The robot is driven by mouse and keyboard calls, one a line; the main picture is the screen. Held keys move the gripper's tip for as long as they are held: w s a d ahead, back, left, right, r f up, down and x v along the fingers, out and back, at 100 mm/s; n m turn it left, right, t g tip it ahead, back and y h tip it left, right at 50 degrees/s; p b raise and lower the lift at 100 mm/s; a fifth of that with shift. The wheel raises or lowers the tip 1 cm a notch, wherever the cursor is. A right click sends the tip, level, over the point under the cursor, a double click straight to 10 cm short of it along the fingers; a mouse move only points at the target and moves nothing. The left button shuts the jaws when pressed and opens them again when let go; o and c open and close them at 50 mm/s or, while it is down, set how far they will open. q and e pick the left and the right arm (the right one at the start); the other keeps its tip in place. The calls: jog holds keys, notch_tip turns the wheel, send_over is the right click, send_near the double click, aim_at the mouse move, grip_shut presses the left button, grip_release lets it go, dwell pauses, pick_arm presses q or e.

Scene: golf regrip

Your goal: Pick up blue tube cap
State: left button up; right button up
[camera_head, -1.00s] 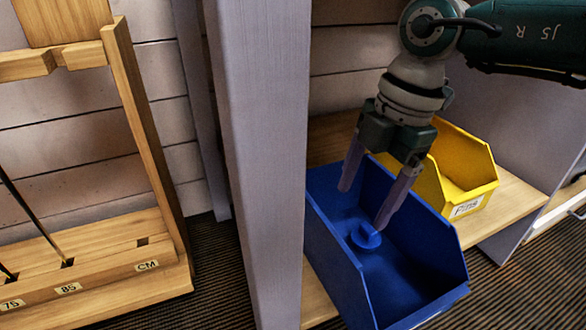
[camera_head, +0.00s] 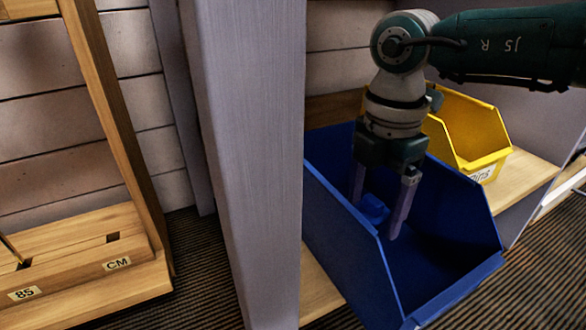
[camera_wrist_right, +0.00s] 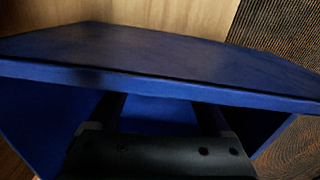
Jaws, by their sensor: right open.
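The blue tube cap (camera_head: 373,208) lies inside the blue bin (camera_head: 450,290), toward its back left. It is small, rounded and partly hidden by a finger of my right gripper. My right gripper (camera_head: 378,215) points down into the bin with its fingers apart, one on each side of the cap in the head view. I cannot tell whether a finger touches the cap. In the right wrist view the bin's wall (camera_wrist_right: 160,60) covers most of the fingers, and the cap is not visible. My left gripper is not in view.
A yellow bin (camera_head: 478,130) with a label stands behind the blue bin on a wooden shelf (camera_head: 528,180). A grey upright post (camera_head: 250,150) stands left of the blue bin. A wooden club rack (camera_head: 110,260) is at the far left.

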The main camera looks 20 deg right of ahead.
aim_at(374, 199)
jog(key=shift+w+f, duration=0.1)
jog(key=shift+f, duration=0.05)
jog(key=shift+c, duration=0.7)
jog(key=c, duration=0.7)
notch_tip(374, 199, up, 20)
jog(key=p, duration=1.4)
